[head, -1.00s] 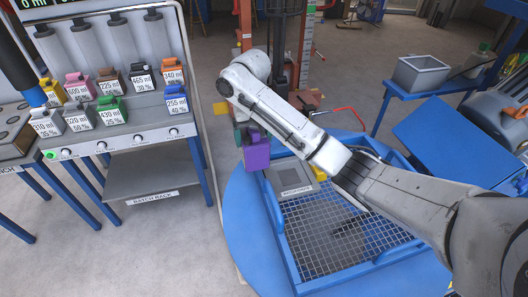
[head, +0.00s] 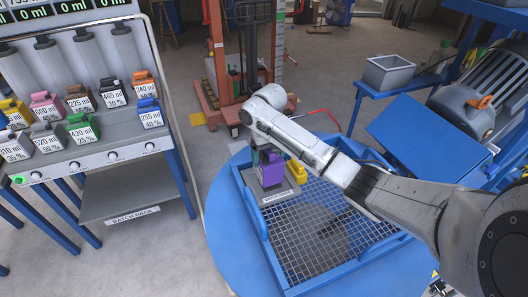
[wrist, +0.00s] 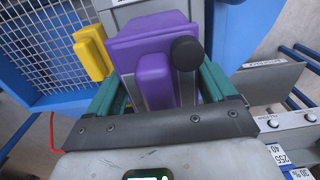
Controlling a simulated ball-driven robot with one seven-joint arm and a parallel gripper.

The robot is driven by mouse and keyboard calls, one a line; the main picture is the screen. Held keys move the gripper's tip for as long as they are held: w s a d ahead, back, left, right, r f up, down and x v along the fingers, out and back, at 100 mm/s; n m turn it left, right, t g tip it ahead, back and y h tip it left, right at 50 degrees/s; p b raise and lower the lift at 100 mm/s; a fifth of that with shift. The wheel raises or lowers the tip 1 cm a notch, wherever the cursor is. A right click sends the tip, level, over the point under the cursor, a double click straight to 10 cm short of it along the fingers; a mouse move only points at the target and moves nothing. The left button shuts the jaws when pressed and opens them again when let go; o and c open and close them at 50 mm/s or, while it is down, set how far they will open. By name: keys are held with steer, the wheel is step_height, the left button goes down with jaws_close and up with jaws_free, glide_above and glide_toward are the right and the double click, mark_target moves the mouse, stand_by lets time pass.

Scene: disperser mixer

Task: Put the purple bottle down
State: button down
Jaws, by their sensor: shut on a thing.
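The purple bottle (head: 270,174) is upright in the head view, over the grey labelled plate (head: 277,198) at the back left corner of the blue mesh tray (head: 288,271). I cannot tell whether its base touches the plate. My gripper (head: 265,157) is at the bottle's upper part, its green fingers on either side. In the wrist view the purple bottle (wrist: 145,50), with a round black cap, sits between the two green fingers of my gripper (wrist: 162,85). The gripper is shut on it. The bottle's underside is hidden.
A yellow block (head: 296,172) stands just right of the bottle; it also shows in the wrist view (wrist: 93,52). The batch rack (head: 108,153) with several coloured bottles is at the left. A red lifter (head: 212,85) stands behind. The mesh is mostly clear.

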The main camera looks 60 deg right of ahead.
steer(key=shift+s+d+f, duration=0.1)
steer(key=shift+d+f, duration=0.05)
steer(key=shift+f, duration=0.7)
steer(key=shift+s+d+f, duration=0.1)
steer(key=shift+d+f, duration=0.05)
steer(key=shift+f, duration=0.7)
steer(key=shift+f, duration=0.1)
jaws_free()
steer(key=shift+f, duration=0.1)
step_height(320, 180, up, 12)
steer(key=shift+a+r, duration=0.1)
steer(key=shift+r, duration=0.05)
